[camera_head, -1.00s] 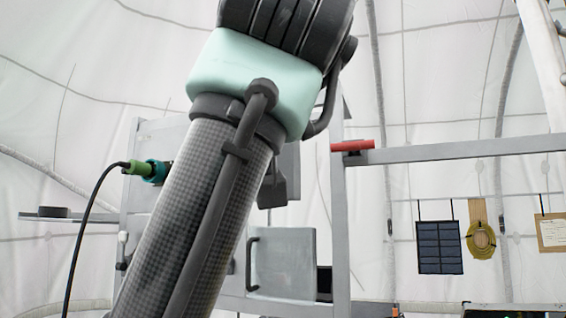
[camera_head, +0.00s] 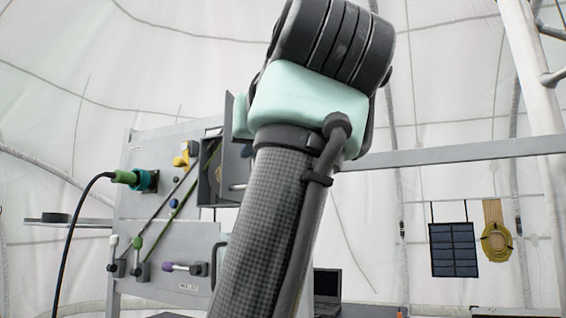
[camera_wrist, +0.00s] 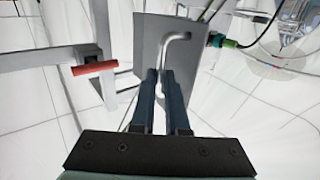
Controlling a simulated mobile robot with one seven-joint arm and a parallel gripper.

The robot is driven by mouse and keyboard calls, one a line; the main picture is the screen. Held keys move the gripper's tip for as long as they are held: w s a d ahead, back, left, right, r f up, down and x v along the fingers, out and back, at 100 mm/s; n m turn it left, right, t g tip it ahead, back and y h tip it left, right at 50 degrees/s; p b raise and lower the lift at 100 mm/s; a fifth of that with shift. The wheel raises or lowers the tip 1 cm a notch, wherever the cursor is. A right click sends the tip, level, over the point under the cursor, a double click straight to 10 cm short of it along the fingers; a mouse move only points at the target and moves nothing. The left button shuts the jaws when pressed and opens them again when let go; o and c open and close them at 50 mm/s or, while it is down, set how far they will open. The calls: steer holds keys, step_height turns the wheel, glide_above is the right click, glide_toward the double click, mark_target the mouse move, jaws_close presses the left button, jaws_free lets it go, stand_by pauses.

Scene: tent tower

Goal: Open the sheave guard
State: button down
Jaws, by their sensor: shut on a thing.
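The sheave guard appears as a grey plate (camera_wrist: 150,45) in the wrist view, with a pale bent handle (camera_wrist: 178,37) on it. My gripper (camera_wrist: 161,76) is shut on this handle; the fingers cover its lower part. In the head view, a narrow grey plate edge (camera_head: 228,122) stands out from a box-like opening (camera_head: 209,172) on the panel, so the guard looks swung outward. My arm hides the rest of the guard and my gripper there.
A frame rail (camera_head: 450,154) runs right. A red piece (camera_wrist: 94,68) sits on a rail end.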

steer(key=shift+r, duration=0.1)
steer(key=c, duration=1.2)
jaws_free()
steer(key=shift+w, duration=0.2)
steer(key=shift+o, duration=1.4)
steer(key=shift+w+a+f, duration=0.1)
steer(key=shift+w+f, duration=0.15)
steer(key=shift+w, duration=0.2)
steer(key=b+v, duration=0.5)
steer(key=v, duration=0.8)
steer(key=shift+b, duration=0.35)
steer(key=shift+s+r, duration=0.1)
steer(key=shift+s, duration=0.05)
